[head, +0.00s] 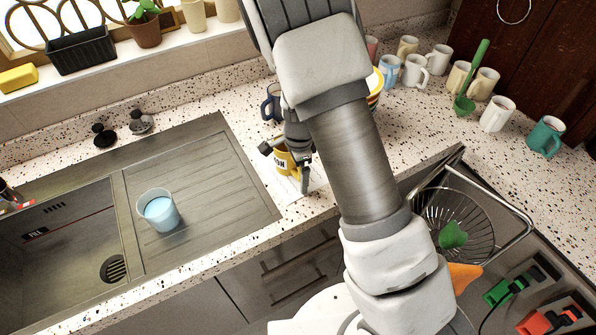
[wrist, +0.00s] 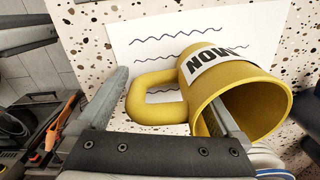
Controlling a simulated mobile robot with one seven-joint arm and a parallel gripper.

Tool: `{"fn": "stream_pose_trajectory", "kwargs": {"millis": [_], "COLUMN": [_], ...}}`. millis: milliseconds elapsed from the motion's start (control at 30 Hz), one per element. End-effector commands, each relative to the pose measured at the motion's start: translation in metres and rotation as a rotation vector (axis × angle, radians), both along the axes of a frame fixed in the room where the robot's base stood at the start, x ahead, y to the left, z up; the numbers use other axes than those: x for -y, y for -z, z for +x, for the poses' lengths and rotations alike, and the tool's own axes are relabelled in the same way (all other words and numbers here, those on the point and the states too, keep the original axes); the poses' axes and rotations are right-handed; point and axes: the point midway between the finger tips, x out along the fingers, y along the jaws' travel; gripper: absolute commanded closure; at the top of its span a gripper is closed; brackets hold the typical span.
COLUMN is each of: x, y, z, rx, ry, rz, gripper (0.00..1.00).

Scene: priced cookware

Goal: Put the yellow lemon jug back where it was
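The yellow jug (head: 281,157), with a white label of partly visible dark letters, is on the counter by the sink's drainboard. In the wrist view the jug (wrist: 240,95) appears tilted over a white sheet with wavy lines (wrist: 150,35), its mouth toward my gripper and its handle to the left. My gripper (head: 295,172) is at the jug. In the wrist view my gripper (wrist: 165,100) has its fingers apart, one inside the mouth and one left of the handle. I cannot tell whether either finger touches the jug.
A blue cup (head: 160,212) stands on the drainboard (head: 210,165) beside the sink. A dark blue mug (head: 271,104) is just behind the jug. Several mugs stand at the back right, with a teal mug (head: 545,137) nearest. A wire basket (head: 455,215) is at the lower right.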

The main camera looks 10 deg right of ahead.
Motion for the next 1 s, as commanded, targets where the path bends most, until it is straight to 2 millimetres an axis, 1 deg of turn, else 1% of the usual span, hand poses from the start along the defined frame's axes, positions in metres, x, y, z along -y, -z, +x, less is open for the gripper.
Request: {"fn": "stream_pose_trajectory", "kwargs": {"millis": [133, 233, 367, 600, 700, 1000], "x": [0.000, 0.000, -0.001, -0.001, 0.000, 0.003], "y": [-0.004, -0.013, -0.038, -0.089, -0.105, -0.134], "z": [0.000, 0.000, 0.000, -0.002, -0.003, -0.008], "rx": [0.001, 0.002, 0.005, 0.005, 0.003, 0.009], "ry": [0.000, -0.002, -0.002, -0.002, -0.001, -0.032], "rz": [0.000, 0.000, 0.002, 0.002, 0.001, 0.017], "gripper": [0.00, 0.00, 0.00, 0.00, 0.00, 0.00]}}
